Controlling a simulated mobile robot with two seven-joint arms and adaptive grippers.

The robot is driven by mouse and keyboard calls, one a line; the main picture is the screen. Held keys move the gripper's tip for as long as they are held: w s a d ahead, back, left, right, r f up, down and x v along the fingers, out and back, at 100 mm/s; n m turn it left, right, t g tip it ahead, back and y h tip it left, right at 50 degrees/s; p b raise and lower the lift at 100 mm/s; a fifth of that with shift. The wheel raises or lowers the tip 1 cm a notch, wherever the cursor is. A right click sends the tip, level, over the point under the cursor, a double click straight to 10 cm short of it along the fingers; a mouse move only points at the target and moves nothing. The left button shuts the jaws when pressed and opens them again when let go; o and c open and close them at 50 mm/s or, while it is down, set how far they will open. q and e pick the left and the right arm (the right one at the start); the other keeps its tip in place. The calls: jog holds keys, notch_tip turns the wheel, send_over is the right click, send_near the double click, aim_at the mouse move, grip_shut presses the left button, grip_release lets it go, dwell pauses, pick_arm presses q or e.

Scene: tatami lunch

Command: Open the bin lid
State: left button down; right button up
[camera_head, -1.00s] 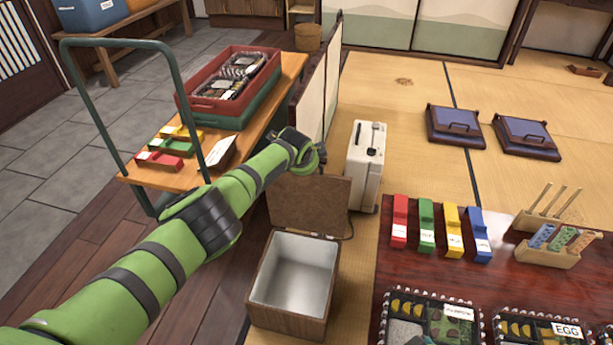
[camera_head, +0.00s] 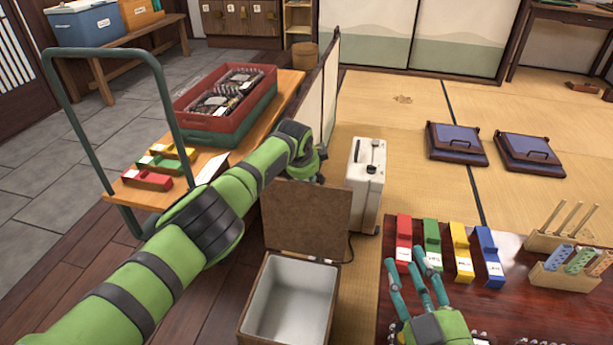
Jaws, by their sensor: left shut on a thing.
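The bin (camera_head: 244,322) is a wooden box with a pale, empty interior, standing on the floor at lower centre. Its brown lid (camera_head: 305,222) stands raised at the bin's back edge, so the bin is open. My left gripper (camera_head: 318,178) is at the lid's top edge, shut on the lid; its fingertips are largely hidden. My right gripper (camera_head: 424,276) is over the dark red table's left part, with its slim teal fingers spread and nothing between them.
A white case (camera_head: 367,185) stands just behind the lid. A cart (camera_head: 140,196) with red and green crates is at left. The table (camera_head: 508,318) holds red, green, yellow and blue boxes (camera_head: 461,250) near my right gripper. Tatami beyond is mostly clear.

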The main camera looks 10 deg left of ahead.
pick_arm(q)
jog(key=shift+w+a+r, duration=0.15)
jog(key=shift+a+r, duration=0.1)
jog(key=c, duration=1.2)
grip_release()
jog(key=shift+o, duration=0.2)
jog(key=shift+d+f, duration=0.1)
jog(key=shift+d, duration=0.05)
jog(key=v, duration=1.2)
